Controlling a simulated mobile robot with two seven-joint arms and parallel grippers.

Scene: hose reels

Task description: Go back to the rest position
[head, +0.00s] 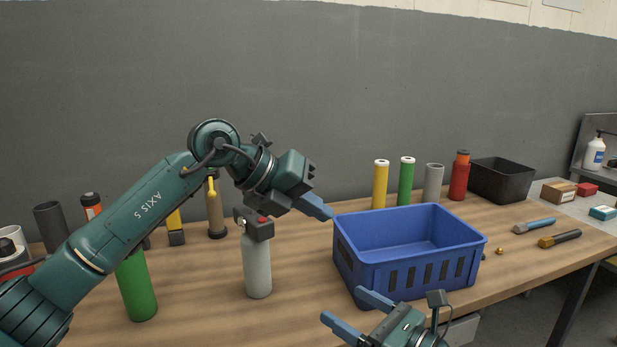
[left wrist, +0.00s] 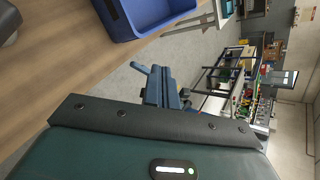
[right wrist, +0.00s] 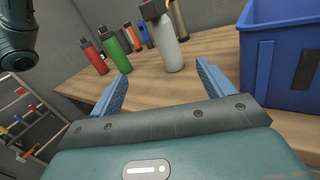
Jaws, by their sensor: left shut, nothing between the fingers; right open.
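My left gripper (head: 318,207) is shut and empty, raised above the table just left of the blue crate. Its arm comes in from the left across the head view. My right gripper (head: 352,315) is open and empty, low at the front edge of the table by the crate's front left corner. In the right wrist view its two blue fingers (right wrist: 160,88) are spread apart with nothing between them. The blue crate (head: 425,272) stands on the wooden table (head: 310,300), and the part of its inside that shows looks empty.
A grey cylinder with a dark head (head: 257,265) and a green cylinder (head: 138,290) stand at the left. Yellow (head: 380,186), green, grey and red cylinders stand behind the crate. A black bin (head: 502,180) and two tools (head: 560,239) are at the right.

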